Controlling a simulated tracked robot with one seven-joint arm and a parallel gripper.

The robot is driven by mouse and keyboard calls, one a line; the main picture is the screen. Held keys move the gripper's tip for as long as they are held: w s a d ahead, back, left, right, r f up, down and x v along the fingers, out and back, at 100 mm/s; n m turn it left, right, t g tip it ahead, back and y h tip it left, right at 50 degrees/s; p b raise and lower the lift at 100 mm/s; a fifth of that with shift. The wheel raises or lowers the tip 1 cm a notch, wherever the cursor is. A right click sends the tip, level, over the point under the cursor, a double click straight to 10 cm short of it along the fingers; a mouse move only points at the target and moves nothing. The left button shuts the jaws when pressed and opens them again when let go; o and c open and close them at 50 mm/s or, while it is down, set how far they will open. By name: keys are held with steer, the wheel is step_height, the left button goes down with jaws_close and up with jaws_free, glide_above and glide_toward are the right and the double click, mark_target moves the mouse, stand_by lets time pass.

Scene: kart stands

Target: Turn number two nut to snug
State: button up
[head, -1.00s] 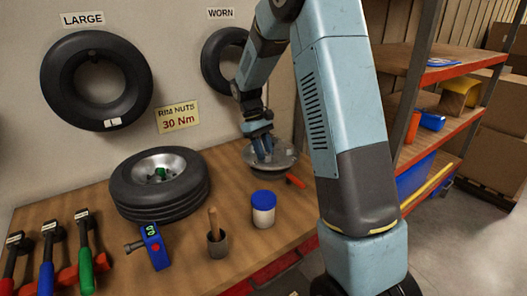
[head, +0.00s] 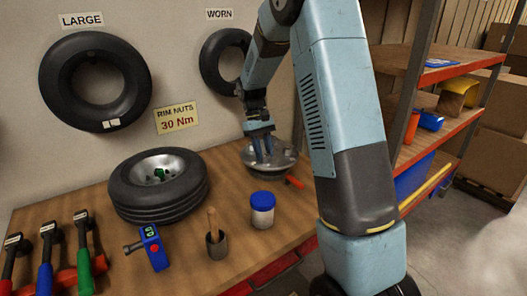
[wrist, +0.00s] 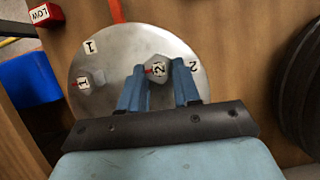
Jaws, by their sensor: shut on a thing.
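The number two nut (wrist: 156,69) is a grey hex nut with a white "2" label and a red mark, on the round metal disc (wrist: 112,48). My gripper (wrist: 160,85) is shut on this nut, one blue finger on each side. The number one nut (wrist: 84,82), with its own label and red mark, stands on the disc to the left, clear of my fingers. In the head view the disc (head: 285,163) lies at the back right of the bench under my gripper (head: 262,150), and the nuts there are mostly hidden.
A tyre on a rim (head: 160,200), a blue-lidded jar (head: 262,210), a cup with a wooden handle (head: 215,242) and a blue device (head: 153,247) stand on the bench. Several coloured-handled tools (head: 82,250) are at the left. A red "LOW" block (wrist: 39,14) lies near the disc.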

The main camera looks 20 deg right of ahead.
steer(key=o, duration=1.1)
steer(key=shift+c, duration=0.2)
steer(key=shift+w+r, duration=0.1)
steer(key=shift+r, duration=0.05)
steer(key=v, duration=0.7)
steer(key=shift+d+r, duration=0.1)
